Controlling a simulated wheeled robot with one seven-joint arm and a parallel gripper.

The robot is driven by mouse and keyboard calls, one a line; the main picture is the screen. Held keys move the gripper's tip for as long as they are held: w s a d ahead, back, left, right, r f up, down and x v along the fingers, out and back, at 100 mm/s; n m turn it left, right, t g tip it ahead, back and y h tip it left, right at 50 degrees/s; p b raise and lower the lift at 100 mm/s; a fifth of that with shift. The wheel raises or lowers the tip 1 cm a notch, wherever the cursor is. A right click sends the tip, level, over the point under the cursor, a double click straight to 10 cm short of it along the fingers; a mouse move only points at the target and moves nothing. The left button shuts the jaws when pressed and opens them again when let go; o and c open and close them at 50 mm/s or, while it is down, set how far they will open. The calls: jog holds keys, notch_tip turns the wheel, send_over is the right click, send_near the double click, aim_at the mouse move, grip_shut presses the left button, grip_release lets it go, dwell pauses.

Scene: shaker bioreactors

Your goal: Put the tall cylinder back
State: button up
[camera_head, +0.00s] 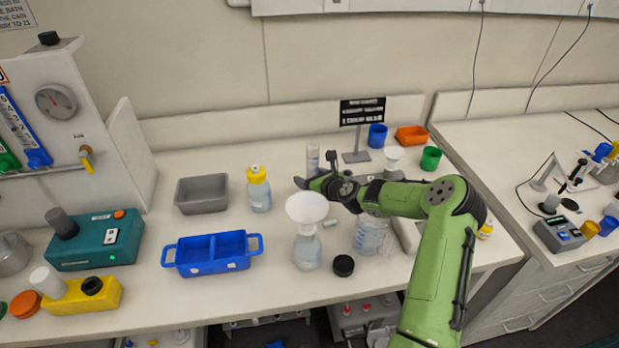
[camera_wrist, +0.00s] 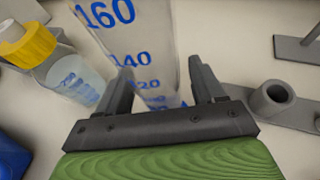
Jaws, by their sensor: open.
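The tall cylinder (camera_head: 313,157) is clear, with blue graduation marks, and stands upright on the bench near the back wall. In the wrist view the cylinder (camera_wrist: 135,45) rises between the fingers of my gripper (camera_wrist: 160,78). My gripper (camera_head: 317,172) is open, with one finger on each side of the cylinder's lower part. I cannot tell whether either finger touches it. The cylinder's foot is hidden behind the gripper in the wrist view. A grey round socket (camera_wrist: 275,96) on a flat base is to the right of the gripper.
A yellow-capped bottle (camera_head: 259,189) stands left of the cylinder. A funnel in a flask (camera_head: 307,250), a black cap (camera_head: 343,265) and a beaker (camera_head: 369,238) are in front. A sign stand (camera_head: 355,157) is close on the right. A blue tray (camera_head: 212,254) is front left.

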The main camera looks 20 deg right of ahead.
jog(key=v, duration=0.7)
